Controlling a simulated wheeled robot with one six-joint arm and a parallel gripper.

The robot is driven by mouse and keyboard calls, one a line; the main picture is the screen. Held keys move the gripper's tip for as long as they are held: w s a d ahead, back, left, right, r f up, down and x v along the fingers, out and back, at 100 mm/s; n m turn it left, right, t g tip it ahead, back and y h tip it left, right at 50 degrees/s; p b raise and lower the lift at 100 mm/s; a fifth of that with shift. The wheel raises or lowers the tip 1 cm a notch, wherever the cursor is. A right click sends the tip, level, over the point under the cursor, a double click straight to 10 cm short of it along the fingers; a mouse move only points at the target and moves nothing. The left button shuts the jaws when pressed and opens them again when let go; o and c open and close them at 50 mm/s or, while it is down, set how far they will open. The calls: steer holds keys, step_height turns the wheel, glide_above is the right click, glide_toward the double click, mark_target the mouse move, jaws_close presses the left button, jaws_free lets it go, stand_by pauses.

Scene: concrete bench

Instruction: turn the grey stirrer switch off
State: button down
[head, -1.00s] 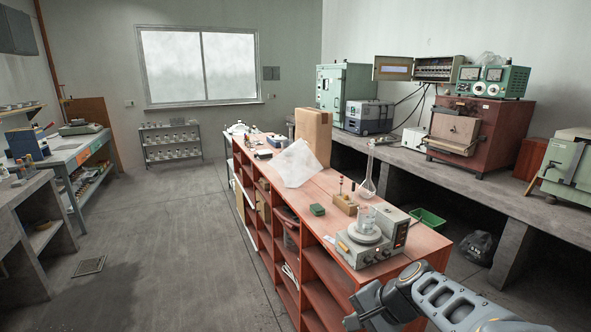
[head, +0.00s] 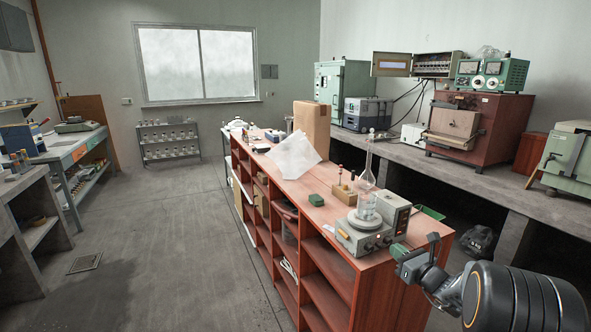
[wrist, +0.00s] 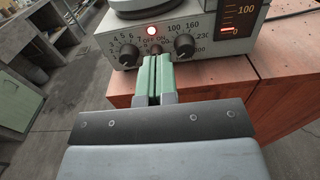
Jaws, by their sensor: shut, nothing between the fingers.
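The grey stirrer (head: 345,241) stands near the end of the red wooden bench, with a glass beaker (head: 367,206) on its round plate. In the wrist view its front panel (wrist: 205,22) shows a lit red lamp (wrist: 152,31) and two dark knobs, a left one (wrist: 129,53) and a right one (wrist: 185,45). OFF and ON lettering shows between the knobs. My gripper (wrist: 157,60) is shut and empty, its green fingertips close in front of the panel below that lettering. The switch itself is not clear to see; the fingertips cover that area. I cannot tell whether they touch it.
A tall glass flask (head: 367,178) and a wooden block (head: 344,191) stand behind the stirrer. The floor left of the bench is clear.

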mark_target(376, 237)
steer(key=x, duration=0.3)
steer(key=shift+w+a+b, duration=0.15)
steer(key=shift+w+b, duration=0.05)
steer(key=shift+b, duration=0.15)
steer(key=shift+w+r, duration=0.1)
steer(key=shift+w, duration=0.05)
steer(key=shift+a+r, duration=0.15)
steer(key=shift+r, duration=0.1)
steer(key=shift+f+b, duration=0.15)
steer(key=shift+b, duration=0.15)
stand_by(0.4)
steer(key=shift+a+f+b, duration=0.15)
steer(key=shift+a+b, duration=0.4)
steer(key=shift+b, duration=0.7)
steer(key=shift+s+a+f+b, duration=0.15)
steer(key=shift+s+a+b, duration=0.1)
steer(key=shift+b, duration=0.15)
steer(key=shift+d+r, duration=0.1)
steer(key=shift+r, duration=0.35)
steer(key=shift+v, duration=2.9)
